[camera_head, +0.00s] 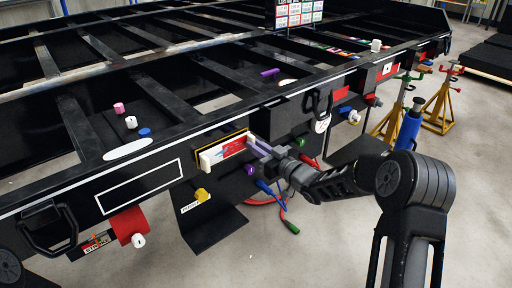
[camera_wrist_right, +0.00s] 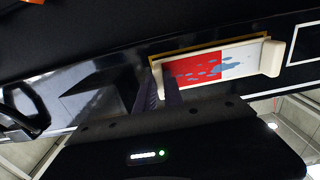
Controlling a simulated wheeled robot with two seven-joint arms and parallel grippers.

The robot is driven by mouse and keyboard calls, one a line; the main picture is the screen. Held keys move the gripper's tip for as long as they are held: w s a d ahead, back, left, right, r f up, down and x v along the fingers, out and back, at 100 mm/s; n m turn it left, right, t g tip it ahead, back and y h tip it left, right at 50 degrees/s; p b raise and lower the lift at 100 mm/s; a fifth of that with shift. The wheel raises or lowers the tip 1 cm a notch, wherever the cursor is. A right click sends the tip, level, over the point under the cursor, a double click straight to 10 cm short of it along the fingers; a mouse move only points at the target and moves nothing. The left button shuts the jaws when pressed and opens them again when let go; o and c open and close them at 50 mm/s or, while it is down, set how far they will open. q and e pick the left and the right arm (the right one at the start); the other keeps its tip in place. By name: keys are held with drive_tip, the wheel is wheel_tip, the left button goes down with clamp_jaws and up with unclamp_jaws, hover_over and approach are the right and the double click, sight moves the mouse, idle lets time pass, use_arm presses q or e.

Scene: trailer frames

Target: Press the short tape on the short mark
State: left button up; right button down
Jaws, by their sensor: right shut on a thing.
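The short tape (camera_head: 232,147), red and white with blue smudges, sits in a pale holder with a white end block (camera_head: 206,160). It lies over the yellow-outlined short mark (camera_head: 222,139) on the black side rail. In the right wrist view the tape (camera_wrist_right: 205,68) shows a red half and a white half, with the yellow edge (camera_wrist_right: 210,42) of the mark along it. My right gripper (camera_head: 257,149) is shut on the holder's right end in the head view; its fingers also show in the wrist view (camera_wrist_right: 160,90). Whether the tape touches the rail is hidden. My left gripper is out of view.
A longer white-outlined mark (camera_head: 140,188) is to the left on the rail. A yellow knob (camera_head: 201,195), a purple knob (camera_head: 249,169) and coloured connectors (camera_head: 290,227) sit below. A red tag (camera_head: 129,226) hangs at left. Yellow stands (camera_head: 440,105) are at right.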

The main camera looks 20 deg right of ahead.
drive_tip(key=shift+w+a, duration=0.2)
drive_tip(key=shift+w, duration=0.3)
idle(0.9)
idle(0.5)
drive_tip(key=c, duration=1.4)
unclamp_jaws()
drive_tip(key=v, duration=0.7)
drive_tip(key=shift+s+d, duration=0.1)
drive_tip(key=shift+s, duration=0.25)
